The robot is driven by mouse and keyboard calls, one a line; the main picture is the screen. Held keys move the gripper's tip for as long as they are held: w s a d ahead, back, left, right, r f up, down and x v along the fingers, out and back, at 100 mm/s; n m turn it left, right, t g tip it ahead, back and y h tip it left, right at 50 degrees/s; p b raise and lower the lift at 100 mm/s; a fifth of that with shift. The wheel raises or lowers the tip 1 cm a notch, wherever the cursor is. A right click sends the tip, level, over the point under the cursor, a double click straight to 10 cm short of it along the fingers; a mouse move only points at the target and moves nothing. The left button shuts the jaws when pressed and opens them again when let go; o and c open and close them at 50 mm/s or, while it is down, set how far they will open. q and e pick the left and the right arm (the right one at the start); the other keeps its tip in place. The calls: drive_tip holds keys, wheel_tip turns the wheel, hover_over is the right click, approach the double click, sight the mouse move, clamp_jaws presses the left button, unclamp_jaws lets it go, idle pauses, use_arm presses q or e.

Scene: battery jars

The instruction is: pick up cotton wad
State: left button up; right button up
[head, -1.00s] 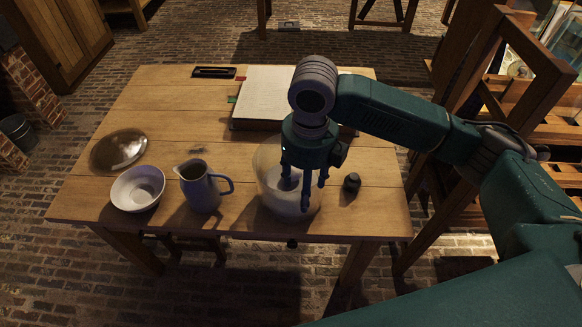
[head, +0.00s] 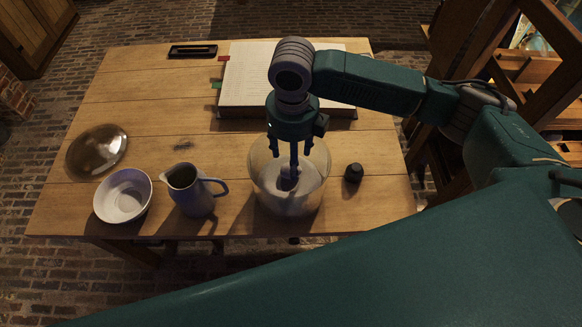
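A clear glass jar (head: 262,190) stands near the table's front edge with whitish material low inside it. I cannot clearly tell the cotton wad from the rest of the jar's contents. A small dark shape also shows inside, near the jar's middle. My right gripper (head: 291,160) points down over the jar's mouth, with its fingers spread apart and nothing visible held between them. The fingertips overlap the jar in the head view; how deep they reach is hard to tell. My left gripper is not in view.
On the wooden table (head: 130,75), a blue-grey jug (head: 190,195), a white bowl (head: 122,198) and a glossy round dish (head: 96,152) stand left of the jar. A small black stopper-like object (head: 354,172) is to its right. An open book (head: 262,75) lies behind.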

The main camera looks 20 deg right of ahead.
drive_tip(key=shift+w+f, duration=0.1)
drive_tip(key=shift+f, duration=0.25)
wheel_tip(320, 180, down, 5)
drive_tip(key=shift+a+r+p, duration=0.1)
drive_tip(key=shift+p, duration=0.6)
drive_tip(key=shift+c, duration=1.1)
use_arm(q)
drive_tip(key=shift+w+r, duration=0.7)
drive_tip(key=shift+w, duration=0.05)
use_arm(e)
drive_tip(key=c, duration=0.6)
